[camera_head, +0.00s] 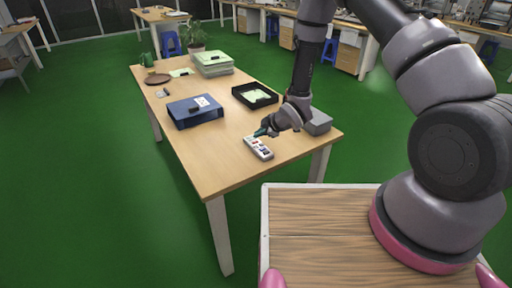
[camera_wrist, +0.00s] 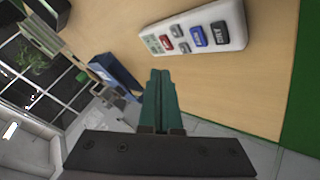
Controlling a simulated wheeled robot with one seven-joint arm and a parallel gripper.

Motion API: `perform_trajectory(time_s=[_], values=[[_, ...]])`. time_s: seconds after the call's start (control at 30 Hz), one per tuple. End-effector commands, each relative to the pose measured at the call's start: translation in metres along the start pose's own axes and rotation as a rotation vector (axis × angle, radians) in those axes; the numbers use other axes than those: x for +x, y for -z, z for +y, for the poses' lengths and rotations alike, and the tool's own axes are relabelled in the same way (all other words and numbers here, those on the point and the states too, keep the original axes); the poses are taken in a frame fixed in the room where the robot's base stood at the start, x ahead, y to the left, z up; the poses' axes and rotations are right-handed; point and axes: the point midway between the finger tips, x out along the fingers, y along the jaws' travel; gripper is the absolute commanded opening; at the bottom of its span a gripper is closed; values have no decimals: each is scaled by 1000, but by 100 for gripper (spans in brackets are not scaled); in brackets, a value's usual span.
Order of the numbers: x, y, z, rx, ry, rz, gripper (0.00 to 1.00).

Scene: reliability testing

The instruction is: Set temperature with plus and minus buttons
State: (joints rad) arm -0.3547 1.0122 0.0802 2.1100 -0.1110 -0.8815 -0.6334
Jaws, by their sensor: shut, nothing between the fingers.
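A white remote-like control panel (camera_head: 258,147) lies on the wooden table near its front right edge. In the wrist view the white panel (camera_wrist: 200,33) shows several buttons: a red button (camera_wrist: 167,43), grey buttons, a blue button (camera_wrist: 198,37), a dark button (camera_wrist: 219,34) and a small greenish display (camera_wrist: 152,43). Button labels are too small to read. My gripper (camera_head: 262,132) is just above the far end of the panel. In the wrist view its green fingers (camera_wrist: 160,75) are closed together and empty, below the panel in the picture.
A grey box (camera_head: 318,122) stands right of my gripper. The table's front left is clear.

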Motion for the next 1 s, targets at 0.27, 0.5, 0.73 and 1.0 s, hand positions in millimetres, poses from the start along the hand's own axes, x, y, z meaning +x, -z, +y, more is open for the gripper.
perform_trajectory(time_s=[0.27,0.5,0.73,1.0], values=[[-16,12,11,0,0,1,0],[-16,12,12,0,1,0,0],[-16,12,12,0,1,0,0],[-16,12,12,0,1,0,0]])
